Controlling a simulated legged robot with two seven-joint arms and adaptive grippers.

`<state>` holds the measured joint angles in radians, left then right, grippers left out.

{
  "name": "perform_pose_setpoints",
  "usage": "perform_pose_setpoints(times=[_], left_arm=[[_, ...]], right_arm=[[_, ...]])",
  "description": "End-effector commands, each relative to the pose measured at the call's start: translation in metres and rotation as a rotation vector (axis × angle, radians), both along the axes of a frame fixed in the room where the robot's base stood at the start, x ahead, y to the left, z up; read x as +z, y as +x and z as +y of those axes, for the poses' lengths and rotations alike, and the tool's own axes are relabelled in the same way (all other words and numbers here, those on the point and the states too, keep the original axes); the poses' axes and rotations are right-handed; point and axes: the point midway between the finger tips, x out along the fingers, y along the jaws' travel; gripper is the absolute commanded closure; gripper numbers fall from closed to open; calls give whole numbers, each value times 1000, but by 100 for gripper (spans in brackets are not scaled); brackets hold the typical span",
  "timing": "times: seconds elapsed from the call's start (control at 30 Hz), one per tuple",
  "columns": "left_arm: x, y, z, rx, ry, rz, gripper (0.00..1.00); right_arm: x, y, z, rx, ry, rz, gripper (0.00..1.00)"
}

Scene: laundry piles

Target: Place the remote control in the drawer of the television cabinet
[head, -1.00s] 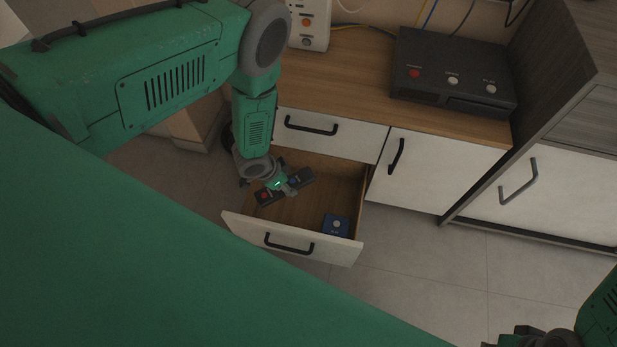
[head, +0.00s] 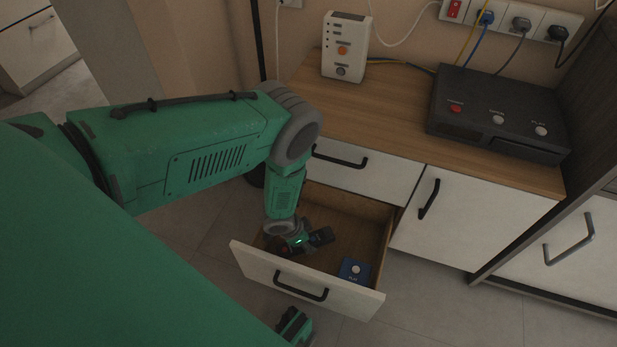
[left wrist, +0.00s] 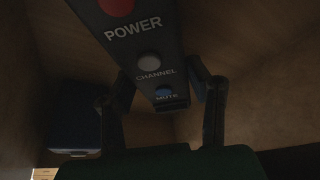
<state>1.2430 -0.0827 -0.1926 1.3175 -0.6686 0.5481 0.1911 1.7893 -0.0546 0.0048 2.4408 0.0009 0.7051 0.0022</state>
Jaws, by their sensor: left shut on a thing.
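The remote control (head: 322,236) is a long dark bar with a red POWER button, a pale CHANNEL button and a blue MUTE button, which show in the left wrist view (left wrist: 148,48). My left gripper (head: 298,243) is shut on it, with one finger on each side. Gripper and remote are inside the open lower drawer (head: 262,268) of the television cabinet (head: 478,205). I cannot tell whether the remote touches the drawer bottom. The drawer has a white front with a black handle.
A small blue box (head: 355,272) with a pale button lies in the drawer's right front corner. A black player (head: 500,112) and a white device (head: 345,48) stand on the cabinet top. A grey cabinet (head: 570,245) stands at the right.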

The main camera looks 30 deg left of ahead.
Motion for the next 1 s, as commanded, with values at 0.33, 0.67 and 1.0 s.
perform_pose_setpoints(times=[0.33,0.67,1.0], left_arm=[[-32,0,0,-1,1,1,93],[-33,-1,0,-1,0,1,34],[-28,-1,1,-1,1,1,34]], right_arm=[[-17,0,0,0,0,0,100],[-17,0,0,0,0,0,100],[-14,0,0,0,0,0,100]])
